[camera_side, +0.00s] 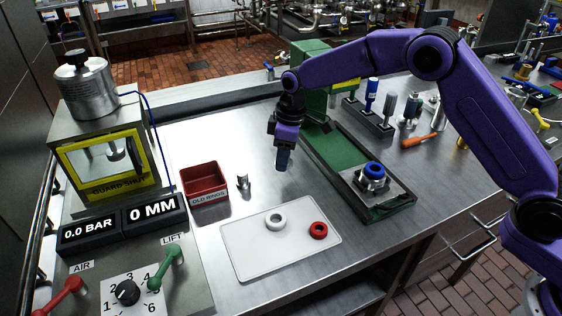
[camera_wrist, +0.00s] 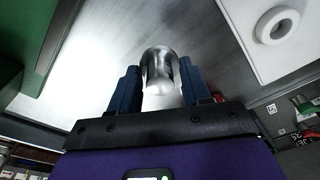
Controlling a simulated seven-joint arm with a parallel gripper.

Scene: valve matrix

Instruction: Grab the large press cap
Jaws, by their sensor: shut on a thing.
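My gripper (camera_side: 283,160) hangs over the steel bench, between the red bin and the green-lined tray, fingers pointing down. In the wrist view its two blue fingers (camera_wrist: 158,85) are shut on a shiny metal cylindrical cap (camera_wrist: 160,62). I take this for the large press cap. In the side view the fingers mostly hide it, and I cannot tell its exact height above the bench. A smaller-looking metal piece (camera_side: 243,182) stands upright on the bench next to the red bin.
A white mat (camera_side: 255,264) holds a white ring (camera_side: 276,221) and a red ring (camera_side: 318,230). The red bin (camera_side: 204,184) stands left. The press (camera_side: 105,150) with its yellow guard is at far left. The green-lined tray (camera_side: 340,160) holds a blue-topped valve part (camera_side: 373,172).

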